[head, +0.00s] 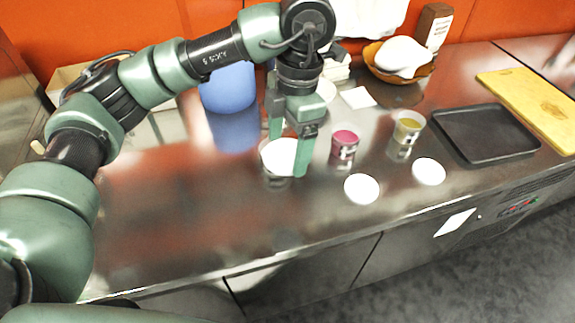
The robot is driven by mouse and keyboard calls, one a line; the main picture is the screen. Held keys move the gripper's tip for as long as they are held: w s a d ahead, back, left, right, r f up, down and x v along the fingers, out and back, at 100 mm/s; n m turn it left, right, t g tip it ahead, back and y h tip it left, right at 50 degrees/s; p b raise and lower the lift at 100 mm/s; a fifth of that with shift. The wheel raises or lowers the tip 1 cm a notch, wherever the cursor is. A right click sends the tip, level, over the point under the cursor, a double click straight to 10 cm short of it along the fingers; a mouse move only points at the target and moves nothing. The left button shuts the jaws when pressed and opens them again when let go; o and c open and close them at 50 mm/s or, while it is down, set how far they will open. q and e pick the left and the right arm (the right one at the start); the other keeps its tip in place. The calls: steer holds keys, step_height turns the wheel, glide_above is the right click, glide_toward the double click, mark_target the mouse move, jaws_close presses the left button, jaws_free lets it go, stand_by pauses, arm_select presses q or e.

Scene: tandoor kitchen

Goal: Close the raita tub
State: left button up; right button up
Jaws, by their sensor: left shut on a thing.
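The raita tub (276,173) stands on the steel counter, left of two other small tubs. A white round lid (281,157) is at its top, between the fingers of my left gripper (288,158). The gripper points down and is shut on this lid, with one finger at the far left and one at the near right. The lid covers most of the tub from view, and I cannot tell whether it is seated on the rim or just above it. My right gripper is not in view.
A tub with pink contents (345,142) and a tub with yellow-green contents (408,128) stand open to the right. Two white lids (362,188) lie near the front edge. A blue container (229,88) is behind; a black tray (485,132) is right. The front-left counter is clear.

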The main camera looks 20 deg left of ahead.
arm_select(q)
steer(key=shift+r, duration=0.6)
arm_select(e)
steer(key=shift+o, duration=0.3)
